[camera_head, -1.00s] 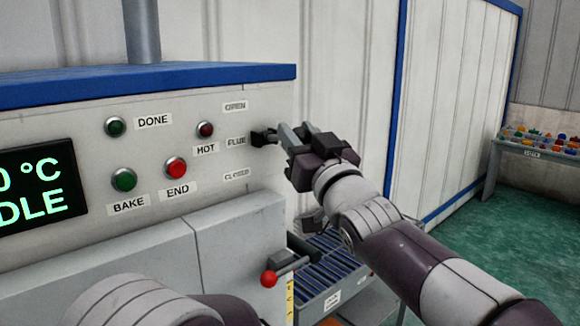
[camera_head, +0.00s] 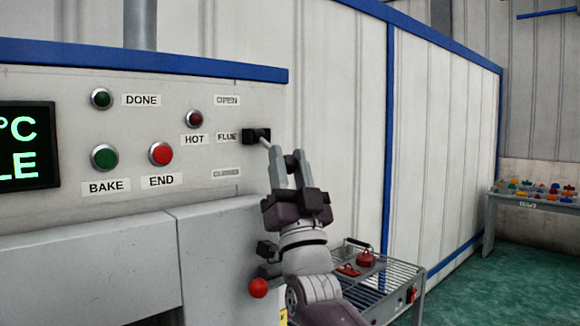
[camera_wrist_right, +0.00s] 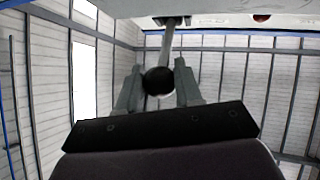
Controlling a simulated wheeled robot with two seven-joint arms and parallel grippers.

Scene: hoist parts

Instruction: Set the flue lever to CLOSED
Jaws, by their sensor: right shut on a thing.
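The flue lever (camera_head: 264,143) is on the right end of the panel, beside the FLUE label (camera_head: 227,136). Its black mount shows there, and a grey rod runs out from it. The OPEN label (camera_head: 227,100) is above and the CLOSED label (camera_head: 227,173) below. My right gripper (camera_head: 287,158) is shut on the lever's dark knob. In the right wrist view the round black knob (camera_wrist_right: 158,81) sits between the two fingers, with the rod (camera_wrist_right: 167,45) running up to the panel. My left gripper is out of view.
Green BAKE (camera_head: 104,157) and red END (camera_head: 161,153) buttons are left of the lever. A red ball handle (camera_head: 258,288) sticks out below. A parts table (camera_head: 535,197) stands far right.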

